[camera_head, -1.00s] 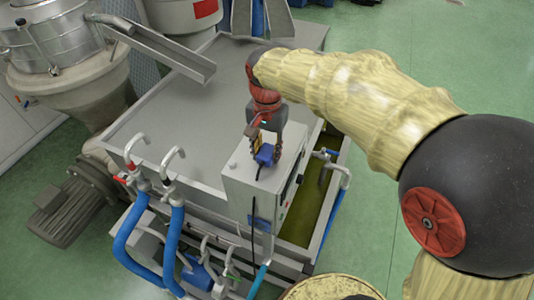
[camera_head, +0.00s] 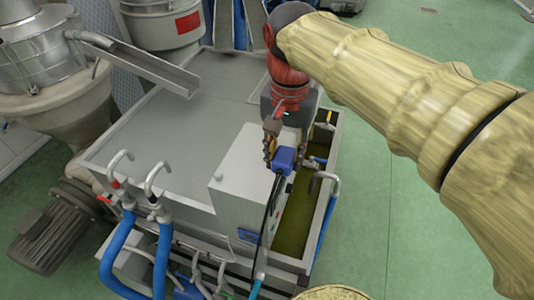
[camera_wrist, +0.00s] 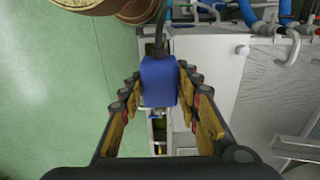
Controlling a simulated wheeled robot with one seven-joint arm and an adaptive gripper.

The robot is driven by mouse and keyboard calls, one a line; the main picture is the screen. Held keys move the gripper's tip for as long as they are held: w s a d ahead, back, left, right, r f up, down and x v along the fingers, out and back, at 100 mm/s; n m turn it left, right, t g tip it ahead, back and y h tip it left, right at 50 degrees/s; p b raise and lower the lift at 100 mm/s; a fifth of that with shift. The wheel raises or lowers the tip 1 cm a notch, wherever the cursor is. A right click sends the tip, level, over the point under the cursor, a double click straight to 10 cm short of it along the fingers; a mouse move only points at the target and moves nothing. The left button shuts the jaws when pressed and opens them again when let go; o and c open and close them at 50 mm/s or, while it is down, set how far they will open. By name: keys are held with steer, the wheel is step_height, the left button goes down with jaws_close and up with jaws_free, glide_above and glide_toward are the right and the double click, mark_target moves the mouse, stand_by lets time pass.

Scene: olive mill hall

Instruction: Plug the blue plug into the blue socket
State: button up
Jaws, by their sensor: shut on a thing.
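The blue plug (camera_head: 284,160) is held in my gripper (camera_head: 276,147), just off the right edge of the grey control box (camera_head: 245,170) and above the trough. In the wrist view the blue plug (camera_wrist: 158,82) sits between the two finger rows of my gripper (camera_wrist: 160,88), with its dark cable leaving at the top. In the head view the cable hangs down along the box.
A trough (camera_head: 297,212) of olive-green liquid lies right of the box. A bent pipe (camera_head: 323,180) rises at its right rim. Two hooked taps with blue hoses (camera_head: 160,265) stand at the left front. The green floor (camera_head: 375,220) on the right is clear.

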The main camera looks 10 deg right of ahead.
steer(key=s, duration=0.1)
steer(key=s+d+r, duration=0.1)
steer(key=shift+s+d+r, duration=0.15)
steer(key=shift+s+r, duration=0.05)
steer(key=shift+s, duration=0.1)
stand_by(0.3)
